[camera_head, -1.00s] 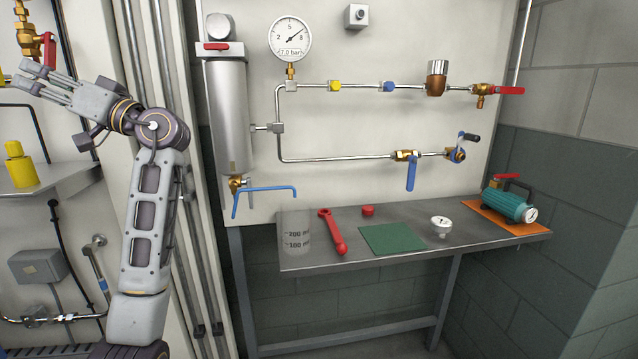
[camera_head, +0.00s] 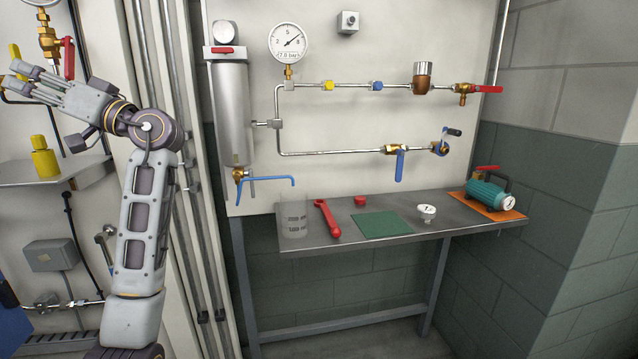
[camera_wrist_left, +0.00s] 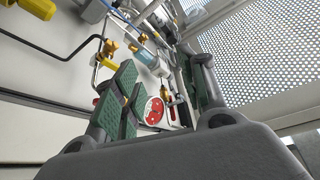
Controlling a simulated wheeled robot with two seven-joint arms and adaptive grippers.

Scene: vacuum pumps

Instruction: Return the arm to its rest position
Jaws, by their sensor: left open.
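My left arm (camera_head: 145,215) rises from the lower left of the head view and is bent at the elbow. Its left gripper (camera_head: 16,76) points to the upper left, in front of the wall panel and above a small shelf. The jaws look empty. In the left wrist view the green-padded fingers of the left gripper (camera_wrist_left: 160,92) stand apart, with nothing held between them. My right arm and gripper are not in view.
A brass valve with a red handle (camera_head: 68,58) shows close to the left gripper. A yellow part (camera_head: 45,162) stands on the shelf (camera_head: 20,174) below. A steel bench (camera_head: 345,244) holds a beaker (camera_head: 293,218), a red wrench (camera_head: 327,218), a gauge (camera_head: 427,211) and a teal pump (camera_head: 487,194).

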